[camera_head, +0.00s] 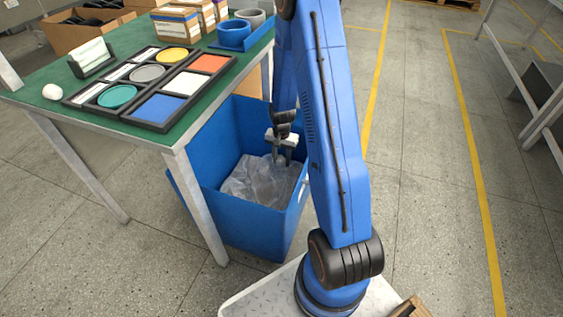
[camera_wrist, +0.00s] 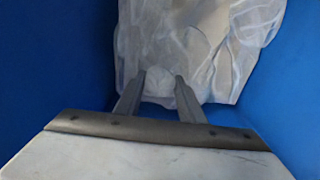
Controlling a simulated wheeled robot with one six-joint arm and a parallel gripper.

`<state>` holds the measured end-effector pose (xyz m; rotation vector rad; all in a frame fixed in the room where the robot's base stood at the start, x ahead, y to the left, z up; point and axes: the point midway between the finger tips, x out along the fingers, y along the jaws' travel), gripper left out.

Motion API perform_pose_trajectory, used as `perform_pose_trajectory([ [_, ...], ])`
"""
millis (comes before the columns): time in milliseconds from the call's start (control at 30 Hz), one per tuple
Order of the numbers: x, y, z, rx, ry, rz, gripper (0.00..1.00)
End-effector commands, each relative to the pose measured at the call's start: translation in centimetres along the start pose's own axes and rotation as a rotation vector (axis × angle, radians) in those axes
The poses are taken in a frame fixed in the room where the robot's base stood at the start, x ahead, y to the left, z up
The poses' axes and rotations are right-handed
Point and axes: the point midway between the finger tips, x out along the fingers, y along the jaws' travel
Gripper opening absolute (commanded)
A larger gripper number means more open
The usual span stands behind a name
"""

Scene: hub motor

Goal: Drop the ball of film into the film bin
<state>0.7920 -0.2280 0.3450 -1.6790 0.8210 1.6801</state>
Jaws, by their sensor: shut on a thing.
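My gripper (camera_head: 281,150) points down inside the mouth of the blue film bin (camera_head: 245,222), which stands beside and partly under the table. In the wrist view my gripper (camera_wrist: 160,82) is shut on a pale, crumpled ball of film (camera_wrist: 160,88) between its fingertips. The ball is hard to tell from the clear film (camera_wrist: 190,40) heaped in the bin behind it. In the head view this film (camera_head: 255,178) fills the bottom of the bin, and the held ball is not clearly seen. The blue bin walls (camera_wrist: 55,60) show on both sides of the wrist view.
A green-topped table (camera_head: 185,130) is left of the bin, its metal leg in front. A small white wad (camera_head: 53,92) lies on its left corner, near black trays (camera_head: 180,82) with coloured pads.

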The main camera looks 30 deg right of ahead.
Motion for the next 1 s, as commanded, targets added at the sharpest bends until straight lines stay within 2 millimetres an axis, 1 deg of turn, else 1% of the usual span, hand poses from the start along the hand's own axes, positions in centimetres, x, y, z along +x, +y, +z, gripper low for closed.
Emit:
perform_pose_trajectory([
  [33,0.73,0.05,0.07,0.0,-0.003,0.002,0.15],
  [133,1.36,0.01,0.02,0.0,0.0,0.0,0.15],
  [500,1.68,0.01,0.02,0.0,-0.001,0.0,0.15],
  [533,1.63,0.0,0.01,0.0,0.0,0.0,0.43],
  [567,1.62,0.0,0.0,0.0,0.0,0.0,0.5],
  [600,1.61,0.0,0.0,0.0,0.0,0.0,0.54],
  [867,1.58,0.0,0.0,0.0,0.0,0.0,0.54],
  [1000,1.01,-0.03,-0.04,0.0,0.001,-0.001,0.54],
])
